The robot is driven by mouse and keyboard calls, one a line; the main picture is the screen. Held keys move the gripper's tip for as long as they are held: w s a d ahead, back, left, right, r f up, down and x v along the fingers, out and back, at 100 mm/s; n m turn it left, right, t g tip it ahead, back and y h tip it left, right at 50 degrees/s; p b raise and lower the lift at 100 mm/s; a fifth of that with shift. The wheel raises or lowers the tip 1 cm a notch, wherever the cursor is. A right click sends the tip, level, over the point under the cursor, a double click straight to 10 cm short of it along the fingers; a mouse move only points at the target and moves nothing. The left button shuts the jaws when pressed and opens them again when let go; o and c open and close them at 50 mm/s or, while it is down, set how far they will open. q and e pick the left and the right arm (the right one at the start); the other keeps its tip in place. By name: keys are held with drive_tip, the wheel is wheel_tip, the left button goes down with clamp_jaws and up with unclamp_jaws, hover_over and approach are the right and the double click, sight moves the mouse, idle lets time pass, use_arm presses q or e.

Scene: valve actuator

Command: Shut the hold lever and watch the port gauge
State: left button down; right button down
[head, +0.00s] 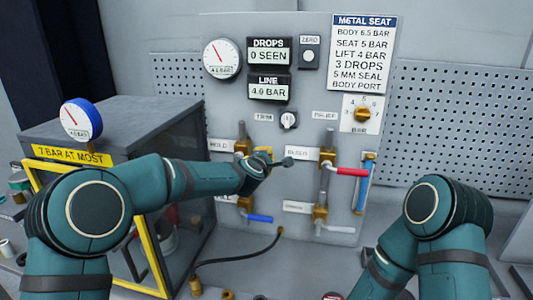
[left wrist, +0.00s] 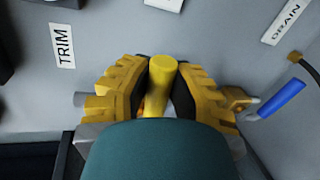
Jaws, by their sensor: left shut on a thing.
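The HOLD label (head: 219,145) is on the grey panel, with a brass valve (head: 242,147) beside it. The yellow lever (head: 264,150) stands by that valve, partly hidden by my left gripper (head: 256,163). In the left wrist view the yellow lever (left wrist: 163,75) lies between the two fingers of my left gripper (left wrist: 163,88), which is shut on it. A white round gauge (head: 221,58) with a red needle hangs on the panel. A blue-rimmed gauge (head: 81,120) stands on the cabinet. I cannot tell which is the port gauge. My right gripper is not in view.
A red lever (head: 352,172) is right of my left gripper. A blue lever (head: 258,218) and a pale lever (head: 339,229) sit lower. The DROPS display (head: 269,51) reads 0 SEEN; the LINE display (head: 269,87) reads 4.0 BAR. A yellow-framed cabinet (head: 150,262) stands left.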

use_arm(q)
drive_tip(key=shift+d+f+m+y, duration=0.1)
drive_tip(key=shift+f+m+y, duration=0.2)
drive_tip(key=shift+f+m, duration=0.4)
drive_tip(key=shift+s+f, duration=0.1)
drive_tip(key=shift+f, duration=0.1)
drive_tip(key=c, duration=0.8)
unclamp_jaws()
drive_tip(key=shift+c, duration=0.2)
drive_tip(key=shift+r, duration=0.15)
drive_tip(key=v, duration=1.2)
drive_tip(key=shift+s, duration=0.1)
